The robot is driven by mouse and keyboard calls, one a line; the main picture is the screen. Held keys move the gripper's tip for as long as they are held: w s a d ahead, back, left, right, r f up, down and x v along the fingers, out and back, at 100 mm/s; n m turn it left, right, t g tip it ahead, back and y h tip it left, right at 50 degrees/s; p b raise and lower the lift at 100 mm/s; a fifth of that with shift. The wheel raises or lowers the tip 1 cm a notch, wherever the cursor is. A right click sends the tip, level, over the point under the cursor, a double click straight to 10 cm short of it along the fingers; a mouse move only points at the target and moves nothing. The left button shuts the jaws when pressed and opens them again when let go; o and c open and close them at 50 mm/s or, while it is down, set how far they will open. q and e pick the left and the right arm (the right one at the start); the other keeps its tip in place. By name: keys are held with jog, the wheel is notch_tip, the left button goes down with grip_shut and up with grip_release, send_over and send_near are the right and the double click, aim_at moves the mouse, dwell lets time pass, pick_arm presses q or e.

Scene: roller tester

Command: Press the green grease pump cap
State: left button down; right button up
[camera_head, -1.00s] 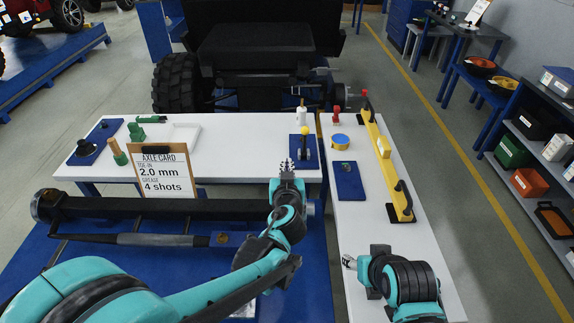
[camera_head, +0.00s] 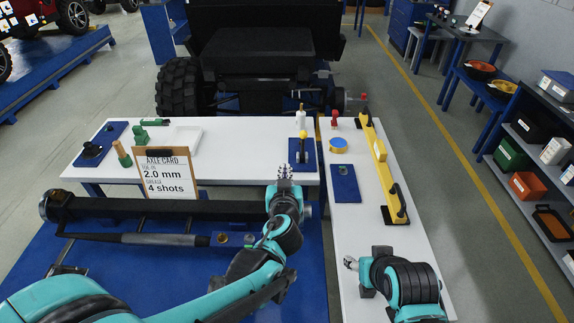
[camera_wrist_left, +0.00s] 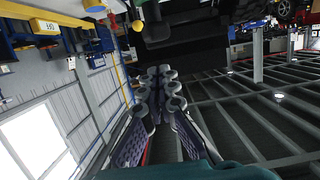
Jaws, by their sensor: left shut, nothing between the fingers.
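I cannot tell which is the grease pump cap. My left gripper (camera_head: 284,174) is shut and empty near the table's front edge, to the right of these pieces and apart from them. Its closed fingers also show in the left wrist view (camera_wrist_left: 160,85), with no green cap there. My right gripper (camera_head: 350,262) is low over the right-hand table; its finger state is unclear.
A card (camera_head: 165,172) reading "4 shots" stands at the table front. A yellow-topped tool (camera_head: 303,140) stands on a blue mat just beyond my left gripper. A yellow level (camera_head: 381,165) lies on the right table. The middle of the white table (camera_head: 240,150) is clear.

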pick_arm(q)
jog(key=v, duration=0.2)
jog(key=p+v, duration=0.1)
jog(key=v, duration=0.2)
jog(key=shift+s+a, duration=0.2)
jog(key=shift+s, duration=0.1)
